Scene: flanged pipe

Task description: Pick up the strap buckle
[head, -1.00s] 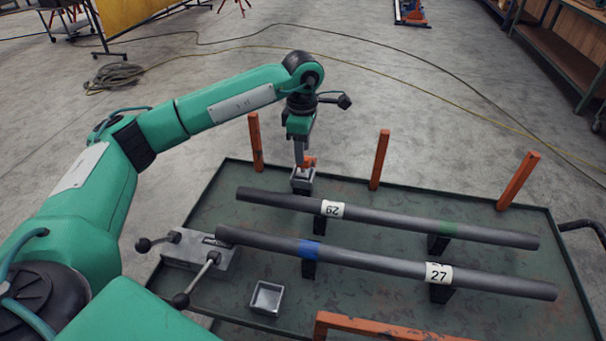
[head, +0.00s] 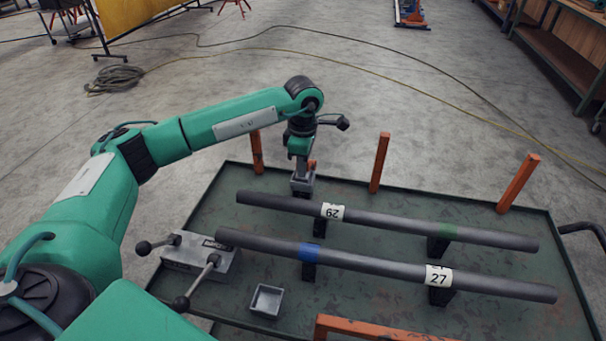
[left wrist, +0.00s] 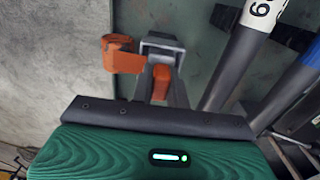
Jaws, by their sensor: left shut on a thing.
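The strap buckle, an orange piece (left wrist: 162,80), shows between the fingers of my left gripper in the left wrist view. A curled orange part (left wrist: 122,57) shows beside the fingers, toward the table's far edge; I cannot tell whether it joins the held piece. In the head view the orange (head: 311,164) is a small patch at the right of the fingers. The fingers partly hide the buckle. My right gripper is not in view.
Two grey pipes (head: 400,226) (head: 390,269) lie on black supports in front of the gripper. Orange posts (head: 379,163) (head: 518,184) stand along the far edge. A block with lever handles (head: 200,252) and an empty grey tray (head: 266,300) are at the near left.

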